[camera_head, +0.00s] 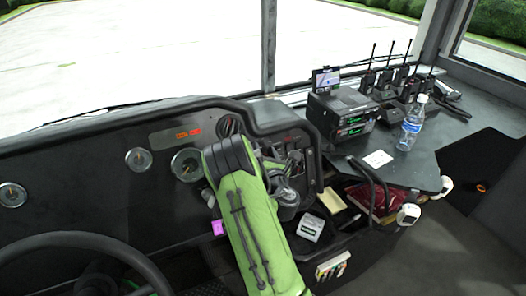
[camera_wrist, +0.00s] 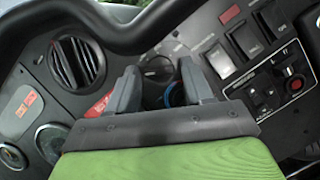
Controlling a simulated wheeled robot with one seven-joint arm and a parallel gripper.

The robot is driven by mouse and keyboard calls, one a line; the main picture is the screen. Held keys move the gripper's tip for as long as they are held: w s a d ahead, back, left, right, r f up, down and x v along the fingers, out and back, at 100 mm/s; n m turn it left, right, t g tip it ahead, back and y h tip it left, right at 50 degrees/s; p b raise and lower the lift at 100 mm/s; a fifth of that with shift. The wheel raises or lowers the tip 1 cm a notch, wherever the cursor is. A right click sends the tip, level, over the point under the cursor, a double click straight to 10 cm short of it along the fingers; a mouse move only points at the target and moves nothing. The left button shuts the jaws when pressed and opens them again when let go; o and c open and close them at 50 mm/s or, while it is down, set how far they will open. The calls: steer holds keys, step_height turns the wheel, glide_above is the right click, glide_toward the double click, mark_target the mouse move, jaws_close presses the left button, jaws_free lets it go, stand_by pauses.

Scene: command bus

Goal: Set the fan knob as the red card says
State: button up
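My gripper (camera_wrist: 158,70) shows in the wrist view in front of the dashboard, its two grey fingers apart. Between the fingers is a dark round control, likely the fan knob (camera_wrist: 157,73), with a blue arc (camera_wrist: 177,94) beside its lower right. The fingers partly hide it; its setting and any contact cannot be told.
Beside the knob are a round vent (camera_wrist: 78,62), rocker switches (camera_wrist: 246,40) and a panel with a red button (camera_wrist: 296,84). The dash rim crosses above. In the head view, a steering wheel (camera_head: 75,242) is lower left; a bottle (camera_head: 412,125) and radios stand right.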

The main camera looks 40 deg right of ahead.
steer(key=c, duration=0.8)
steer(key=shift+m, duration=0.3)
steer(key=m+p, duration=0.1)
steer(key=m, duration=0.1)
steer(key=m+g+p, duration=0.1)
steer(key=m+p, duration=0.1)
steer(key=m+g+h+p, duration=0.1)
steer(key=p, duration=0.1)
steer(key=shift+w+a+r+m, duration=0.15)
steer(key=shift+a+r+m, duration=0.05)
steer(key=shift+r+m, duration=0.2)
steer(key=m+g+p, duration=0.1)
steer(key=m+p, duration=0.1)
steer(key=shift+p, duration=0.4)
steer(key=shift+f+m+g+p, duration=0.1)
steer(key=shift+m+g+p, duration=0.2)
steer(key=shift+m+p, duration=0.4)
steer(key=shift+m, duration=0.3)
steer(key=shift+f, duration=0.1)
